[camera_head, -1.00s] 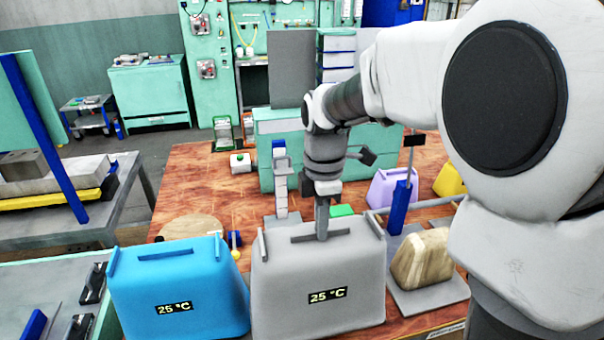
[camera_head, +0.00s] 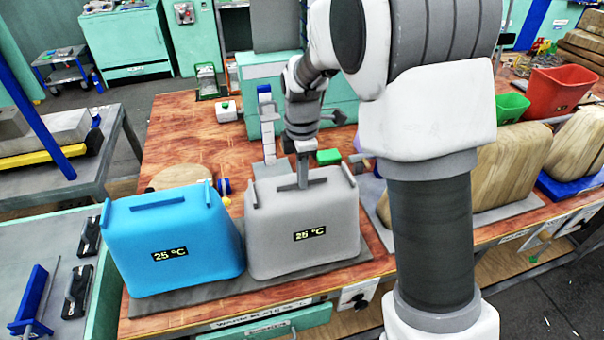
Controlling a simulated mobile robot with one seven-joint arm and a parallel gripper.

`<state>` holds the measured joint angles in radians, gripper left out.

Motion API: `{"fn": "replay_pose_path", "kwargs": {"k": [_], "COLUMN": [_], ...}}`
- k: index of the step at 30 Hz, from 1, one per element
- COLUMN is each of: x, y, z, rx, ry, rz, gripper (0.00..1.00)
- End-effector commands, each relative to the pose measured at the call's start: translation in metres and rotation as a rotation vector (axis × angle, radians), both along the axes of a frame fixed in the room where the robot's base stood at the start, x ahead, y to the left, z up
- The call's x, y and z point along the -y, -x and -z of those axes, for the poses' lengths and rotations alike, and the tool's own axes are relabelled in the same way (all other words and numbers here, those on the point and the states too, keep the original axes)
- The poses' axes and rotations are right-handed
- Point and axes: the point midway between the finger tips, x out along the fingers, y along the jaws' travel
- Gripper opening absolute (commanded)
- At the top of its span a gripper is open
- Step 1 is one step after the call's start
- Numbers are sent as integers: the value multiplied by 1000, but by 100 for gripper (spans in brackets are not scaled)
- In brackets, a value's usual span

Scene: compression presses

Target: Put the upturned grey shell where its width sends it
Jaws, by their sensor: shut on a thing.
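The grey upturned shell (camera_head: 300,235) stands at the front of the wooden table, with a slot-like bar on top, ridges at its sides and a "25 °C" display. My gripper (camera_head: 302,184) comes down from above and is shut on the bar at the middle of its top. The shell looks upright, over a dark grey plate (camera_head: 375,258); whether it touches the plate is hard to tell. A similar blue shell (camera_head: 170,230) with "25 °C" stands close on its left. My arm hides part of the table to the right.
A wooden disc (camera_head: 180,177) lies behind the blue shell. A blue-topped upright post (camera_head: 266,115) and a green block (camera_head: 328,156) stand behind the grey shell. Large wooden blocks (camera_head: 510,160), a green bin (camera_head: 511,107) and a red bin (camera_head: 560,90) are at the right.

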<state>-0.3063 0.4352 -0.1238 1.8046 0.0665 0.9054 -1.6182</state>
Motion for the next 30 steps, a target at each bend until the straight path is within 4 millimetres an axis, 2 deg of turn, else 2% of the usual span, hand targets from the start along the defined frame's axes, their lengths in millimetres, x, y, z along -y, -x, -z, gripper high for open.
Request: {"fn": "replay_pose_path", "kwargs": {"k": [5,6,10,11,19,23,26,30], "x": [0,0,0,0,0,0,0,0], "y": [0,0,0,0,0,0,-1,-1], "z": [4,3,3,3,2,-5,-21,-53], "rx": [1,0,0,0,0,2,4,6], "ry": [0,0,0,0,0,-1,-2,-2], "rz": [0,0,0,0,0,0,0,1], "gripper": [0,13,37,40,40,40,40,40]}}
